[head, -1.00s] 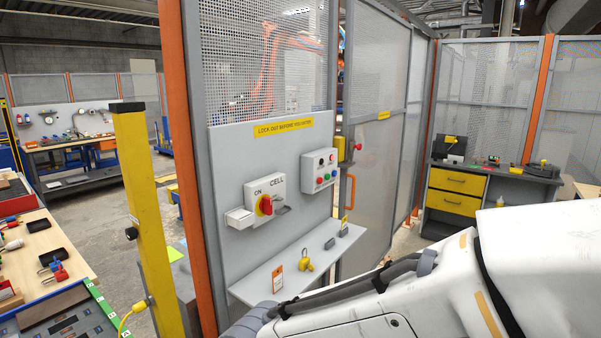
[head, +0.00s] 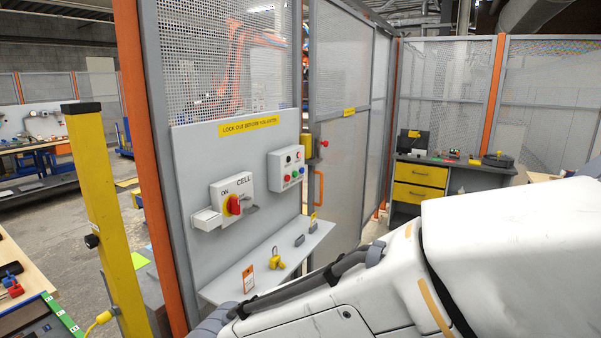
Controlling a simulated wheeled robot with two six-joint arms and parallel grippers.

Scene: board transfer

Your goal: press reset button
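A small light grey button box (head: 287,168) is fixed to the right part of the grey panel (head: 195,155), under the yellow lock-out sign. It carries several small buttons, among them red, green, blue and dark ones. Which one is the reset button cannot be read at this size. The CELL switch box (head: 231,196) with its red rotary handle on yellow is to the left and lower. My white right arm crosses the lower right, below and in front of the panel. Neither of my grippers shows.
A grey shelf (head: 225,289) below the panel holds a yellow padlock (head: 276,259), an orange and white tag (head: 248,279) and small dark blocks. A yellow post (head: 105,210) stands at left. A mesh gate (head: 340,120) with a red knob is to the right.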

